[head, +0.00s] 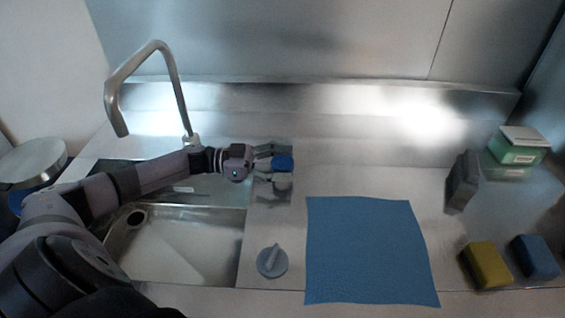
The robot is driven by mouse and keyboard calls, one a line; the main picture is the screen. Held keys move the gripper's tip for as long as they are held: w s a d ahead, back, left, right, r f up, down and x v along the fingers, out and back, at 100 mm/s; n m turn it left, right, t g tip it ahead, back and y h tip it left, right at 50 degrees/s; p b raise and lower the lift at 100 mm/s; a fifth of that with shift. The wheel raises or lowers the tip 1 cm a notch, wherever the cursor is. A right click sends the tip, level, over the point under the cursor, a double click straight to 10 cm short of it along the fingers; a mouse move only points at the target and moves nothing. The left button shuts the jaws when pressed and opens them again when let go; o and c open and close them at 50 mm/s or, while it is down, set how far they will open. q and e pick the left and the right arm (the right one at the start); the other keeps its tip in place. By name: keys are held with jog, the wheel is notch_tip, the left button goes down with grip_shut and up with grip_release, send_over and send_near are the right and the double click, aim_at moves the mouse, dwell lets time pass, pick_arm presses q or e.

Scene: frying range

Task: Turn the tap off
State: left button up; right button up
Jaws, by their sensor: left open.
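The metal tap (172,75) rises behind the sink at the left, its bent spout ending at the far left. I cannot make out any water at its mouth. My left arm reaches across the sink, in front of the tap's base. My left gripper (277,162) is open to the right of that base, over the steel counter. My right gripper is out of view.
The sink basin (225,235) lies below my arm. A grey round piece with a raised grip (272,262) and a blue cloth (370,250) lie on the counter. At the right are yellow (486,265) and blue (534,257) blocks, a dark block (463,180) and a green box (517,150).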

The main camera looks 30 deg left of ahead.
pick_arm(q)
jog(key=v, duration=1.2)
dwell(0.4)
